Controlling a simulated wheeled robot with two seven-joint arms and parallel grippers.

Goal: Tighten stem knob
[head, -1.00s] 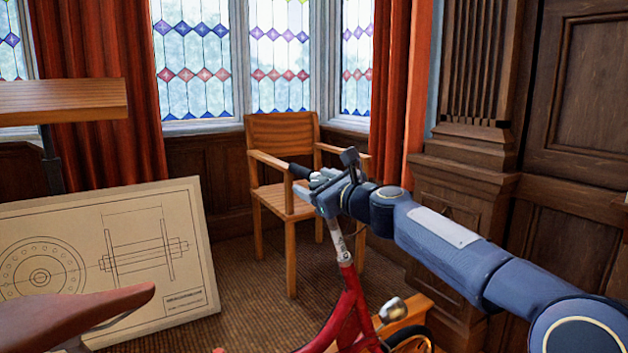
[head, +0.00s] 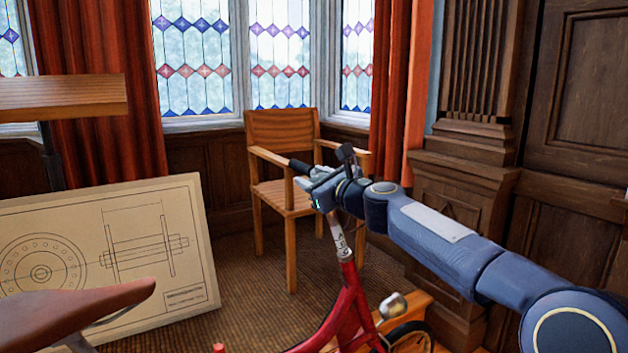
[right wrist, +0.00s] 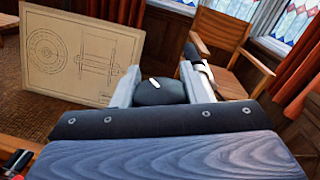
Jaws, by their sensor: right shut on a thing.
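A red bicycle (head: 349,312) stands in the lower middle of the head view, with a pale stem (head: 339,236) rising from its frame. My right gripper (head: 320,190) is at the top of the stem, by the handlebar. In the right wrist view a dark, rounded knob (right wrist: 160,92) with a white mark sits between the two grey fingers of this gripper (right wrist: 157,82), which is shut on it. In the head view the gripper hides the knob. A black handlebar grip (head: 300,166) sticks out beyond the gripper. My left gripper is not in view.
A wooden armchair (head: 283,133) stands just behind the handlebar. A framed drawing board (head: 130,285) leans at the left, behind the brown saddle (head: 70,312). Wood panelling (head: 455,225) lies to the right of my arm. Carpet (head: 245,265) is open between board and bicycle.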

